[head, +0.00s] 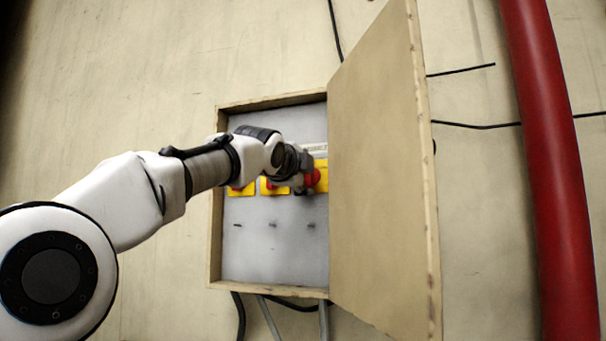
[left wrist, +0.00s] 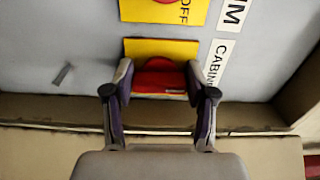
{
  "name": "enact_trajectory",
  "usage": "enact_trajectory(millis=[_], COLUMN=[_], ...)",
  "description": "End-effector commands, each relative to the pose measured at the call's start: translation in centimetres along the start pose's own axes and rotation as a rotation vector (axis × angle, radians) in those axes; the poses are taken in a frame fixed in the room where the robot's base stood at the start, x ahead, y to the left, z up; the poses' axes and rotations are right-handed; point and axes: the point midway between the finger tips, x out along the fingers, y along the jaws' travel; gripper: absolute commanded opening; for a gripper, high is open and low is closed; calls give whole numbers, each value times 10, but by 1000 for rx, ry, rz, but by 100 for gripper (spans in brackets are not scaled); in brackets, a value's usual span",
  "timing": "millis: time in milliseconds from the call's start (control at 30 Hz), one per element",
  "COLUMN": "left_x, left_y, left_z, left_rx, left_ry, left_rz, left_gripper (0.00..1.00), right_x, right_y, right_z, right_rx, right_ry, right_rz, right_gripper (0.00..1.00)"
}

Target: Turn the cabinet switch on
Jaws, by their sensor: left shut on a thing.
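The cabinet switch is a red knob (head: 313,179) on a yellow plate (head: 321,164), at the right of the row inside the open cabinet (head: 270,259). In the left wrist view the red knob (left wrist: 160,80) sits on its yellow plate (left wrist: 160,47), beside a white label (left wrist: 217,63) reading "CABIN", the rest cut off. My left gripper (head: 307,180) reaches in from the left and is shut on this knob; its two fingers (left wrist: 158,76) lie on either side of it. The knob's exact turn position is partly hidden by the fingers. My right gripper is not in view.
The wooden cabinet door (head: 382,175) stands open just right of the gripper. Two more yellow plates with red knobs, one (head: 270,187) in the middle and one (head: 241,190) at the left, are partly behind my arm. A thick red pipe (head: 550,170) runs down the wall at right.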

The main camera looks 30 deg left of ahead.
Motion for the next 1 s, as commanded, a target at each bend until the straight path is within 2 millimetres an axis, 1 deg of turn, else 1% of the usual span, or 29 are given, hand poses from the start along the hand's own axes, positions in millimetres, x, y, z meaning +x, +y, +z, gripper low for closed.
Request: enact_trajectory(millis=[33, 300, 333, 833, 933, 1000], left_x=[-1, -2, -2, -1, -1, 0], left_y=[-5, -6, -6, -2, -2, -2], left_z=[0, 0, 0, 0, 0, 0], left_rx=[-3, -3, -3, 14, 79, 163], left_ry=[1, 1, 1, 0, 0, 0], left_rz=[-12, -13, -14, -5, -4, -4], left_gripper=[21, 21, 66, 67, 67, 67], right_x=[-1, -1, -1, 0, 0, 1], right_y=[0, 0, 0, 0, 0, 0], right_z=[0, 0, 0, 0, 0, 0], right_rx=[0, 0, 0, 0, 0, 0], right_ry=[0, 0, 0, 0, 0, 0], right_rz=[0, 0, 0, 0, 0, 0], right_gripper=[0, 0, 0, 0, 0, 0])
